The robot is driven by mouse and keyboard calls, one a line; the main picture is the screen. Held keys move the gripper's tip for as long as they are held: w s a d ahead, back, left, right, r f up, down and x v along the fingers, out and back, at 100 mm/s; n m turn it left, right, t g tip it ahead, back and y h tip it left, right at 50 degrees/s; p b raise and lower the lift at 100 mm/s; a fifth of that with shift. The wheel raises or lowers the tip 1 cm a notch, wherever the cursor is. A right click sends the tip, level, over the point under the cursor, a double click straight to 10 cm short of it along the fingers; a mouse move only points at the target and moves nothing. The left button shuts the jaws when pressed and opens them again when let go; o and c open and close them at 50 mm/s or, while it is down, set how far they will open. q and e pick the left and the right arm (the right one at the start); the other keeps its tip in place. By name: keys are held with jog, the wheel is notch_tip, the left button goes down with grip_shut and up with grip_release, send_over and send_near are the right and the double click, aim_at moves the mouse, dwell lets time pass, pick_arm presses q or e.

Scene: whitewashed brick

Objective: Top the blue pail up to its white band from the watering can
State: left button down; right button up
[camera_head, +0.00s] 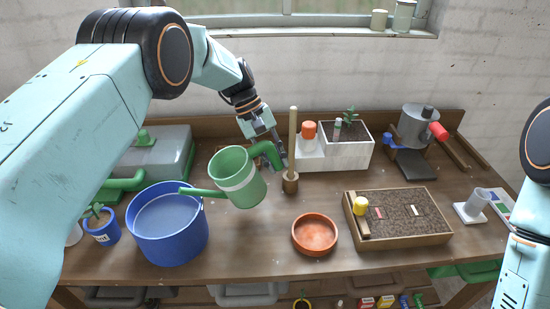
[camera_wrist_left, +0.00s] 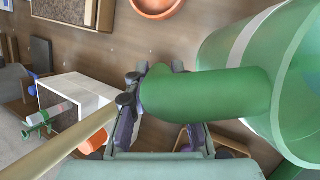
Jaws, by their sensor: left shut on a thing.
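The green watering can (camera_head: 232,172), with a white band around it, is held above the table and tilted left. Its spout tip is over the rim of the blue pail (camera_head: 178,250); I see no stream of water. My left gripper (camera_head: 277,153) is shut on the can's green handle, which also shows in the left wrist view (camera_wrist_left: 205,95). The pail stands upright at the table's front left, with a grey-blue water surface inside. I cannot make out its white band. My right gripper is outside the view; only my right arm shows at the right edge.
A wooden stick in a small holder (camera_head: 290,183) stands close by the left gripper. A terracotta saucer (camera_head: 315,234) and a soil tray (camera_head: 405,245) lie to the right. A small blue pot (camera_head: 102,229) stands left of the pail. A white planter (camera_head: 345,158) is behind.

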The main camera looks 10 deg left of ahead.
pick_arm(q)
jog(key=shift+r, duration=0.15)
jog(key=shift+r+p, duration=1.8)
jog(key=shift+r, duration=0.7)
jog(key=shift+f, duration=0.1)
